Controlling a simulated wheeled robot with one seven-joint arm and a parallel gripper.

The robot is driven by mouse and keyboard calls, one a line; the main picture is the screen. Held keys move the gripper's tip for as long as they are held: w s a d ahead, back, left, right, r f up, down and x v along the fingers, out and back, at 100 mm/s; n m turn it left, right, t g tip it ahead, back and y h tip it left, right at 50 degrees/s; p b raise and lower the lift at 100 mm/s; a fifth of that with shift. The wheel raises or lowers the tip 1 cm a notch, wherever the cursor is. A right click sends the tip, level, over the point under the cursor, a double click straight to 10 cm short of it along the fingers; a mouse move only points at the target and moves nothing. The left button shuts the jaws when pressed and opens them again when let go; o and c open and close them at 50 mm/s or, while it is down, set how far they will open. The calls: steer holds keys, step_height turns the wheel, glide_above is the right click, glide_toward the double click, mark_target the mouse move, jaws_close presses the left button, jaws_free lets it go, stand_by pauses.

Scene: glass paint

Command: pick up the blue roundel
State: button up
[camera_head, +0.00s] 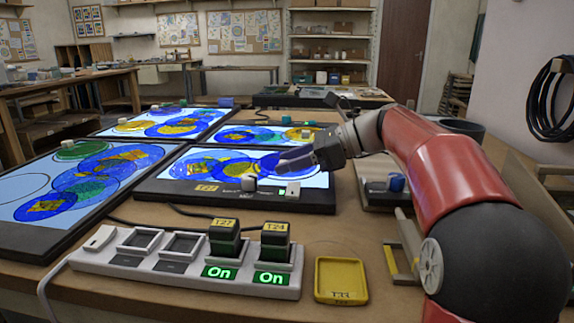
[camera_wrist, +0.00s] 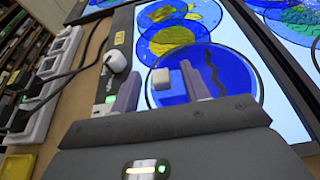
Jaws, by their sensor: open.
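In the wrist view a deep blue roundel (camera_wrist: 228,78) with a dark wavy line lies on a lit panel (camera_wrist: 288,122). A pale block (camera_wrist: 161,78) shows at its left part, between my fingers in the picture. My gripper (camera_wrist: 160,70) is open, its two fingers apart and pointing at the roundel's near left side. I cannot tell how far above it they are. In the head view my gripper (camera_head: 283,164) is over the right part of the nearest middle panel (camera_head: 235,200). It hides part of the blue discs there.
Other lit panels with overlapping blue, yellow and green discs stand left and behind. A power strip (camera_head: 185,277) with two black plugs, both reading On, lies in front. A yellow tray (camera_head: 341,281) sits beside it. A cable (camera_wrist: 92,48) and a white knob (camera_wrist: 117,61) are near my gripper.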

jaws_close()
stand_by(0.4)
